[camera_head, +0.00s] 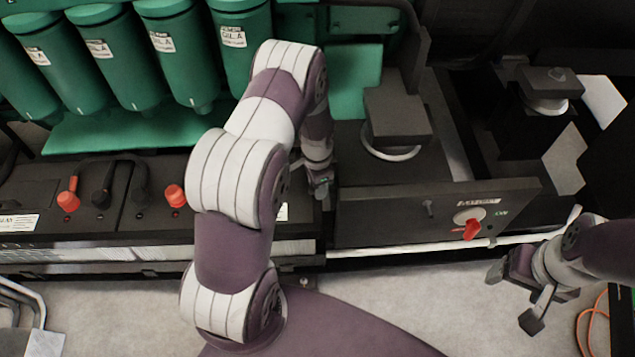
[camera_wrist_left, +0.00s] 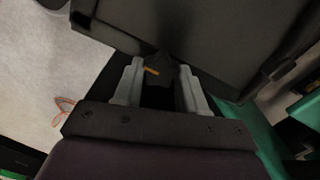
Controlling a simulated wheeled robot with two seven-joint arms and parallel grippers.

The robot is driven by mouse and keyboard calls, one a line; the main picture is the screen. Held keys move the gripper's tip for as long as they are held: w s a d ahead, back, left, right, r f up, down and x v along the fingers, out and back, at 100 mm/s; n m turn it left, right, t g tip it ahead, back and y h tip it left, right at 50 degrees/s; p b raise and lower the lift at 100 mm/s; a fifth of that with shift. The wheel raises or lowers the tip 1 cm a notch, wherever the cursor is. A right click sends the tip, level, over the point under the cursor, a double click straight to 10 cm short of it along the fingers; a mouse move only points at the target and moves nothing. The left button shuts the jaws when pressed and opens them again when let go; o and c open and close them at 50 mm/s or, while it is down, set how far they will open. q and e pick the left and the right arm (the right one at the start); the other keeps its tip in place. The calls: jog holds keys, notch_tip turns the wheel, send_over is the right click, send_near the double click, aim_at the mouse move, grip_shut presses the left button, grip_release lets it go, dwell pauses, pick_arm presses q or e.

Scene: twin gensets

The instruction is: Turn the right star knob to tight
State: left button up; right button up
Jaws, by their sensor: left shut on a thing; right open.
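My left gripper (camera_head: 321,190) is at the left end of the dark box (camera_head: 380,218) with the red switch. In the left wrist view its two grey fingers (camera_wrist_left: 161,72) stand on either side of a dark knob (camera_wrist_left: 158,62) with an orange mark, and they are shut on it. This looks like the star knob; its full shape is hidden between the fingers, and I cannot make it out in the head view. My right gripper (camera_head: 514,298) is open and empty, low at the right, in front of the box and apart from it.
A red rotary switch (camera_head: 472,228) sits on the box front. Batteries with red caps (camera_head: 68,201) and green cylinders (camera_head: 180,60) stand at the left. A white rail (camera_head: 400,247) runs below the box. An orange cable (camera_head: 592,318) lies at lower right. The pale floor in front is mostly clear.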

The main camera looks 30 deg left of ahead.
pick_arm(q)
jog(key=shift+w+r, duration=0.15)
jog(key=shift+w, duration=0.05)
jog(key=o, duration=0.9)
jog(key=shift+o, duration=0.8)
jog(key=shift+s, duration=0.2)
notch_tip(320, 180, up, 13)
jog(key=shift+f, duration=0.2)
